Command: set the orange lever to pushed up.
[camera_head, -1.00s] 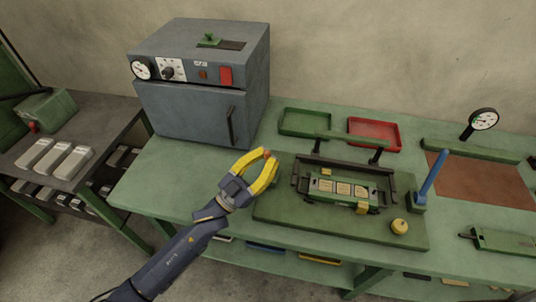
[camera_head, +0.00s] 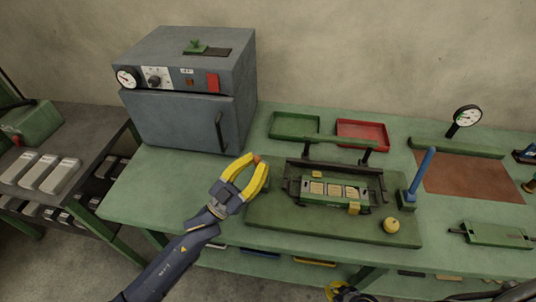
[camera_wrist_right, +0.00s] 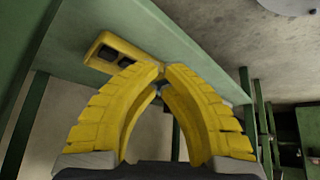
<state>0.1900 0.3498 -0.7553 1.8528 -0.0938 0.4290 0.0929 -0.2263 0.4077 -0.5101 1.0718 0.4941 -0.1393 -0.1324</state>
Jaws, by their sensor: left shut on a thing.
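The orange lever shows only as a small orange-red tip (camera_head: 257,158) at the left edge of the press-like fixture (camera_head: 335,190); the rest is hidden by my left gripper. My left gripper (camera_head: 254,162) has its yellow fingertips shut on this tip. My right gripper (camera_head: 345,292) is at the bottom edge of the head view, in front of the bench and away from the lever. In the right wrist view, its yellow fingertips (camera_wrist_right: 162,72) come together with nothing seen between them.
A grey oven (camera_head: 190,95) stands at the back left of the green bench (camera_head: 150,190). Green (camera_head: 295,125) and red (camera_head: 363,134) trays lie behind the fixture. A blue upright handle (camera_head: 422,172) and a yellow knob (camera_head: 391,225) stand to its right. A yellow block (camera_wrist_right: 112,50) shows near my right gripper.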

